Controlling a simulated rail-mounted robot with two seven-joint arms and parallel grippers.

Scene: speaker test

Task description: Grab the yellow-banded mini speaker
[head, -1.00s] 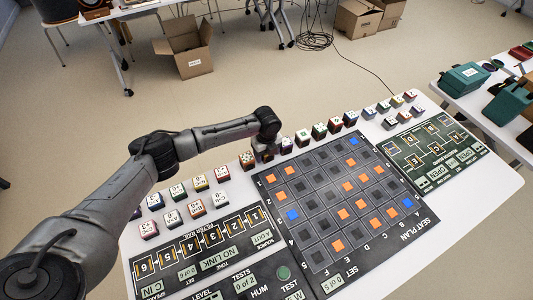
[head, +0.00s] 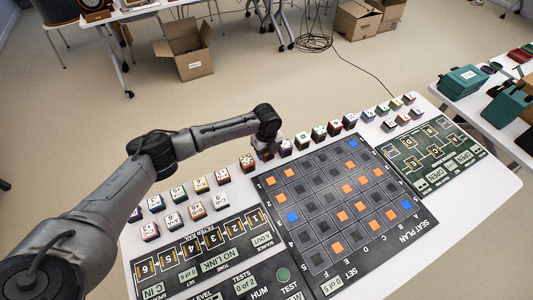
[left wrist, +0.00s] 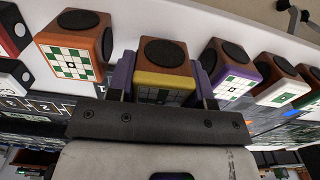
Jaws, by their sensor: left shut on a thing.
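The yellow-banded mini speaker (left wrist: 165,80), a brown wooden cube with a dark round driver and a grid face, sits between the fingers of my left gripper (left wrist: 163,84) in the left wrist view. The gripper is shut on it. In the head view my left gripper (head: 266,151) points down into the back row of speakers, and the arm hides most of the held speaker. It is hard to tell whether the speaker touches the table. My right gripper is in neither view.
A purple-banded speaker (left wrist: 233,75) stands close on the right and a orange-sided speaker (left wrist: 75,45) on the left. More speakers line the white table's back edge. The seat plan board (head: 340,200) lies in front, with a green board (head: 435,150) to its right.

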